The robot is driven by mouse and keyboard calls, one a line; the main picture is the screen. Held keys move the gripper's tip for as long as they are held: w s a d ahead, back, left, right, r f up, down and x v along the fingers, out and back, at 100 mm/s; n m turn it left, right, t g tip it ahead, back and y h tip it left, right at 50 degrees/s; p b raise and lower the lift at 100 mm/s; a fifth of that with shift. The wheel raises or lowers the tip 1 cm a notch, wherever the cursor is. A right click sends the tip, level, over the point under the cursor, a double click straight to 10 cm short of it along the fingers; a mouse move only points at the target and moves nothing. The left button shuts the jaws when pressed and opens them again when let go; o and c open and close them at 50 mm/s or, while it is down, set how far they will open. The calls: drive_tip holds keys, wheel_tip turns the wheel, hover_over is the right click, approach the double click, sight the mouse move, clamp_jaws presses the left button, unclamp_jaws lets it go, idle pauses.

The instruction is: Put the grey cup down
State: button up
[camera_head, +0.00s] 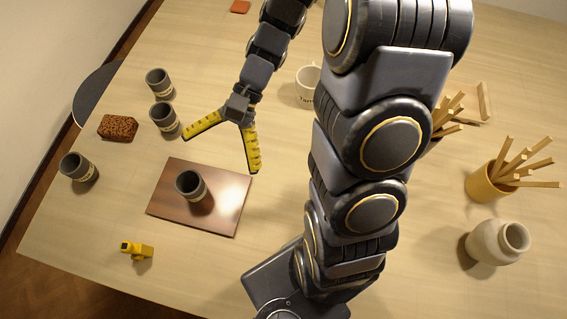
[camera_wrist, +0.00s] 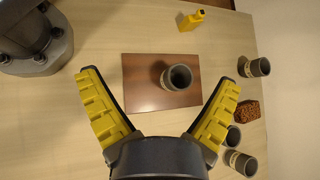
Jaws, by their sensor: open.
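A grey cup (camera_head: 191,186) stands upright on a brown board (camera_head: 225,222) left of centre in the head view. In the wrist view the same cup (camera_wrist: 177,78) is on the board (camera_wrist: 135,90), between and beyond my spread fingers. My gripper (camera_head: 218,146) is open and empty, behind and a little right of the cup, and apart from it. Three more grey cups with pale bands stand on the table: one at the back (camera_head: 160,84), one in front of it (camera_head: 165,119), and one at the left (camera_head: 77,170).
A speckled brown block (camera_head: 118,128) lies among the left cups. A small yellow object (camera_head: 137,250) lies in front of the board. A white mug (camera_head: 308,86) stands behind. At the right are a stick holder (camera_head: 485,183) and a cream jar (camera_head: 495,243). Bare table surrounds the board.

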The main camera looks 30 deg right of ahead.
drive_tip(key=s+d+r+n+t+h, duration=0.2)
drive_tip(key=s+d+r+n+h, duration=0.3)
drive_tip(key=s+r+n+h, duration=0.4)
drive_tip(key=s, duration=0.2)
drive_tip(key=shift+s+r+n, duration=0.25)
drive_tip(key=shift+s+n, duration=0.05)
drive_tip(key=shift+s, duration=0.1)
